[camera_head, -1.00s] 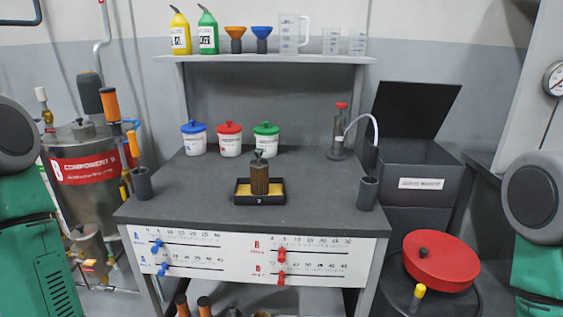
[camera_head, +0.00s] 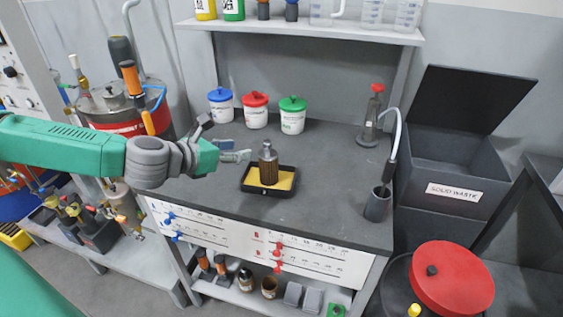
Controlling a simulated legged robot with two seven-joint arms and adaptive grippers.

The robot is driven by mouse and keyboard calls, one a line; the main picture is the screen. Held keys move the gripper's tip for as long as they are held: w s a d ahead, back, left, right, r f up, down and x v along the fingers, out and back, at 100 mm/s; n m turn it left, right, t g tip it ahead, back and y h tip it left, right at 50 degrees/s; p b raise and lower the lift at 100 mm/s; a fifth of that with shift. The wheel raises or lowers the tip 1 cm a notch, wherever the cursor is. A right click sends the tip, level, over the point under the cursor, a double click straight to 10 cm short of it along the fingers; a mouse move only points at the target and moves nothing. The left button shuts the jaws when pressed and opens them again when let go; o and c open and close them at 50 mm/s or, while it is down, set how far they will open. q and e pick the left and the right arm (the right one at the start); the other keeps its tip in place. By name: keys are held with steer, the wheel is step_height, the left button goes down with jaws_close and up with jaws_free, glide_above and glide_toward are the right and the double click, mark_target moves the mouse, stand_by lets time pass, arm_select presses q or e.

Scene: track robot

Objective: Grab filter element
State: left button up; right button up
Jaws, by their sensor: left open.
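The filter element (camera_head: 268,165) is a brown ribbed cylinder with a grey metal top. It stands upright in a shallow black tray (camera_head: 252,189) with a yellow inside, on the dark grey workbench. My left arm comes in from the left above the bench. My left gripper (camera_head: 228,142) is open and empty, to the left of the filter element and apart from it, with its fingers pointing right. My right gripper is not in view.
Blue, red and green lidded tubs (camera_head: 293,115) stand behind the tray. A glass bottle with a red top (camera_head: 371,118) and a grey holder with a curved tube (camera_head: 378,204) are at the right. A solid waste bin (camera_head: 455,165) stands beside the bench.

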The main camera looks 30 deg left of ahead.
mark_target(267, 148)
arm_select(q)
steer(key=x, duration=0.4)
steer(key=b+x, duration=0.1)
steer(key=x, duration=0.7)
steer(key=shift+a+f+b, duration=0.1)
steer(key=shift+f+b, duration=0.2)
steer(key=shift+f, duration=0.15)
steer(key=shift+w+f, duration=0.15)
steer(key=shift+w, duration=0.15)
steer(key=shift+a, duration=0.35)
steer(key=shift+a+f, duration=0.1)
jaws_close()
steer(key=shift+d, duration=0.2)
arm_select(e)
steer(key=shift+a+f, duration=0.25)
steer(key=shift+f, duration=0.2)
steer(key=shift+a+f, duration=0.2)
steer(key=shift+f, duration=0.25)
